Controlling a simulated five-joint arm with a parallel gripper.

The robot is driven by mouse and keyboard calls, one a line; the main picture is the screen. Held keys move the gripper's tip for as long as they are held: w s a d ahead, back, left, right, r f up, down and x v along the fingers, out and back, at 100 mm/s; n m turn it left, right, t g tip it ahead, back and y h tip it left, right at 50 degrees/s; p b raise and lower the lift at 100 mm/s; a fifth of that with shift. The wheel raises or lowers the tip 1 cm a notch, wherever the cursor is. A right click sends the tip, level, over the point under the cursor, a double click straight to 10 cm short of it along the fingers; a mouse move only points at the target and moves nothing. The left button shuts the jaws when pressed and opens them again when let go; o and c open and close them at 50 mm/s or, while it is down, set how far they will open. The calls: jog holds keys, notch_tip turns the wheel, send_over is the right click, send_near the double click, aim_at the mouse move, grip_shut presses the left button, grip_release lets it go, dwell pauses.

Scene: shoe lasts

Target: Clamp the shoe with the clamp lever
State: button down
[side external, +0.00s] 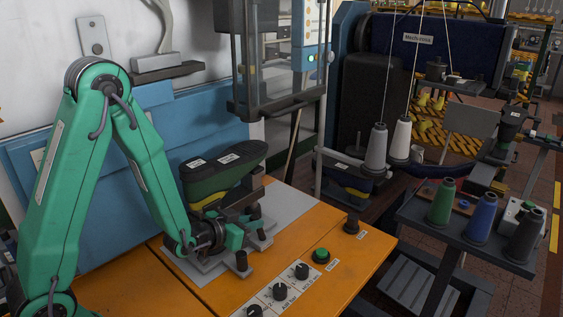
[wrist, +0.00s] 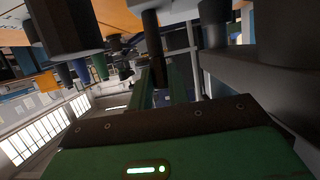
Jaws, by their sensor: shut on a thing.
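The shoe (side external: 222,172), dark on top with green and yellow sides, sits upside down on the clamp fixture (side external: 203,264) on the orange bench. My gripper (side external: 236,237) is low at the fixture's front, beside and below the shoe. Its teal fingers are shut on the dark clamp lever (wrist: 152,42). In the wrist view, my gripper (wrist: 161,88) has its two green fingers either side of the lever's dark rod. The lever is small and partly hidden by the fingers in the side view, so its exact angle is unclear.
The orange bench (side external: 345,245) has black knobs (side external: 279,291) and a green button (side external: 321,255) in front of the fixture. A second shoe (side external: 350,181) is behind it. Thread cones (side external: 441,202) stand on a dark table at right. A machine frame (side external: 277,105) hangs above.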

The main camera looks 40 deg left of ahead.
jog(key=shift+s+f, duration=0.1)
jog(key=shift+s, duration=0.05)
dwell(0.5)
jog(key=c, duration=1.3)
grip_release()
jog(key=shift+c, duration=0.2)
jog(key=shift+w+r+g, duration=0.25)
jog(key=shift+w+g, duration=0.05)
jog(key=shift+w, duration=0.1)
jog(key=shift+w+r, duration=0.1)
jog(key=shift+w, duration=0.05)
jog(key=shift+w+r+g, duration=0.15)
jog(key=shift+w+g, duration=0.4)
jog(key=shift+g, duration=0.35)
jog(key=shift+w+r+g, duration=0.1)
jog(key=shift+w+g, duration=0.45)
jog(key=shift+g, duration=0.35)
jog(key=shift+w+g, duration=1.05)
jog(key=shift+g, duration=0.45)
jog(key=shift+w+f+g, duration=0.25)
jog(key=shift+w+g, duration=0.6)
jog(key=shift+g, duration=0.35)
